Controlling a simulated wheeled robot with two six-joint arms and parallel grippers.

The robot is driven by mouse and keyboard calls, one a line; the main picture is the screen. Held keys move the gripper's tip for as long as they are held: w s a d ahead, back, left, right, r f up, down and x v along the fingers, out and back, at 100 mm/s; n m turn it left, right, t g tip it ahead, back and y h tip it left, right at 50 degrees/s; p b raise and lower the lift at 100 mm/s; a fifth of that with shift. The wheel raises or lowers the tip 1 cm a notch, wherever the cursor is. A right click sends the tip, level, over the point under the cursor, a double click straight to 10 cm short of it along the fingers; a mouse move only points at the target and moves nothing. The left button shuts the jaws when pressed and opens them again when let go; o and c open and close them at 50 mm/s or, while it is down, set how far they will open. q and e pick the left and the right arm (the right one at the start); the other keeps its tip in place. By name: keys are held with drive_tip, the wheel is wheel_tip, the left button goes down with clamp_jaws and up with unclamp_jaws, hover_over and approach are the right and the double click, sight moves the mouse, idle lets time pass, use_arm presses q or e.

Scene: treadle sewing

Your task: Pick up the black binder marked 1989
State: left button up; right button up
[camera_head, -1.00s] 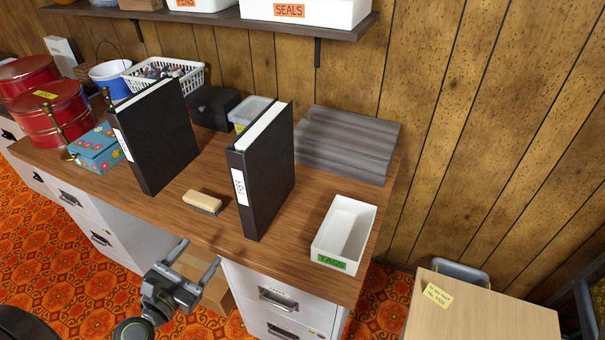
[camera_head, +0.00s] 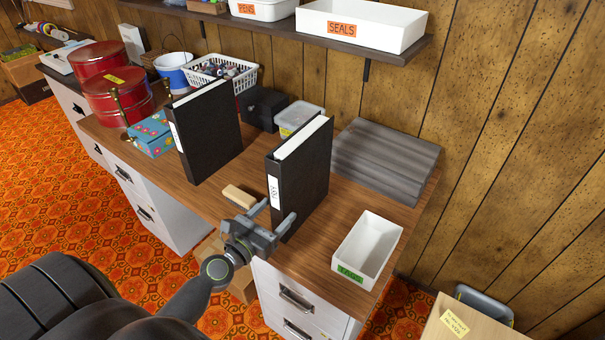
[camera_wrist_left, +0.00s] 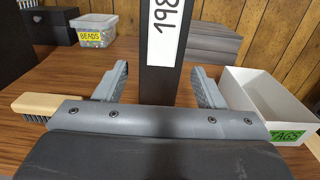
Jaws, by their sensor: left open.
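A black binder (camera_head: 303,185) stands upright on the wooden desk, its white-labelled spine toward my left gripper. In the left wrist view the spine (camera_wrist_left: 159,85) shows "198"; the last digit is cut off. A second black binder (camera_head: 213,128) stands farther left; its label is too small to read. My left gripper (camera_head: 277,212) is open at the near binder's lower spine. In the left wrist view its fingers (camera_wrist_left: 160,75) lie one on each side of the spine, with gaps showing. I cannot tell how far they reach along the covers. My right gripper is not in view.
A wooden brush (camera_head: 239,196) lies left of the near binder. A white TAGS tray (camera_head: 367,248) stands to its right, and grey boards (camera_head: 386,158) lie behind. A clear BEADS tub (camera_head: 299,115) and a black box (camera_head: 262,108) stand at the back.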

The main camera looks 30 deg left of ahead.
sight(302, 179)
use_arm(q)
drive_tip(key=shift+w, duration=0.6)
drive_tip(key=shift+w+r, duration=0.15)
drive_tip(key=shift+w, duration=0.15)
drive_tip(key=w, duration=0.1)
drive_tip(key=w+p, duration=0.1)
drive_tip(key=w, duration=0.1)
drive_tip(key=shift+w+d+r, duration=0.15)
drive_tip(key=shift+w+r, duration=0.05)
drive_tip(key=shift+r, duration=0.05)
drive_tip(key=shift+w+f, duration=0.1)
drive_tip(key=shift+w, duration=0.45)
drive_tip(key=shift+c, duration=0.4)
clamp_jaws()
drive_tip(key=shift+p, duration=0.3)
